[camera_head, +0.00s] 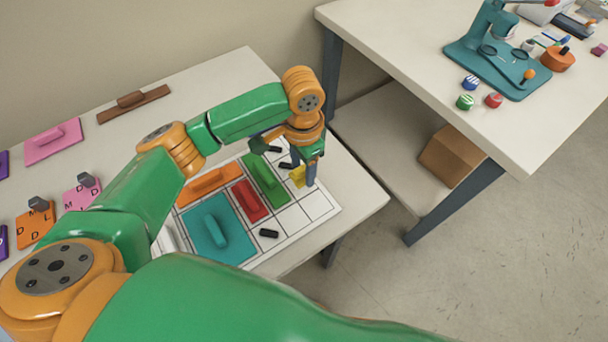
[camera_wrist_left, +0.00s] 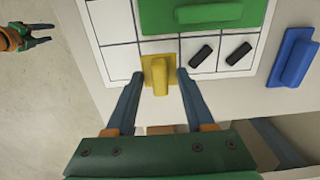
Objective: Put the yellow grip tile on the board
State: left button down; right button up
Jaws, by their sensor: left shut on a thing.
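The yellow grip tile (camera_head: 298,176) is between the fingers of my left gripper (camera_head: 303,181), and its raised grip shows in the left wrist view (camera_wrist_left: 158,76). The left gripper (camera_wrist_left: 160,88) is shut on it, with one finger on each side. The tile is over a cell at the edge of the white gridded board (camera_head: 318,206); I cannot tell whether it touches the board. The board also shows in the left wrist view (camera_wrist_left: 117,62). My right gripper (camera_wrist_left: 36,36) shows at the upper left of the left wrist view, fingers apart and empty.
The board carries orange (camera_head: 208,184), green (camera_head: 265,178), red (camera_head: 250,201) and teal (camera_head: 219,235) tiles and small black pieces (camera_head: 269,233). A blue tile (camera_wrist_left: 294,56) lies beside the board. Pink tiles (camera_head: 52,141) lie at left. A second table (camera_head: 400,45) stands at right.

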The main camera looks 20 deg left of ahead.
aim_at(302, 177)
pick_arm(q)
notch_tip(302, 177, down, 3)
jog(key=shift+a+f, duration=0.15)
jog(key=shift+w+f, duration=0.1)
jog(key=shift+f, duration=0.05)
jog(key=c, duration=0.5)
grip_release()
jog(key=shift+c, duration=0.2)
notch_tip(302, 177, up, 12)
jog(key=shift+r+p, duration=0.2)
jog(key=shift+p, duration=0.25)
jog(key=shift+f, duration=0.1)
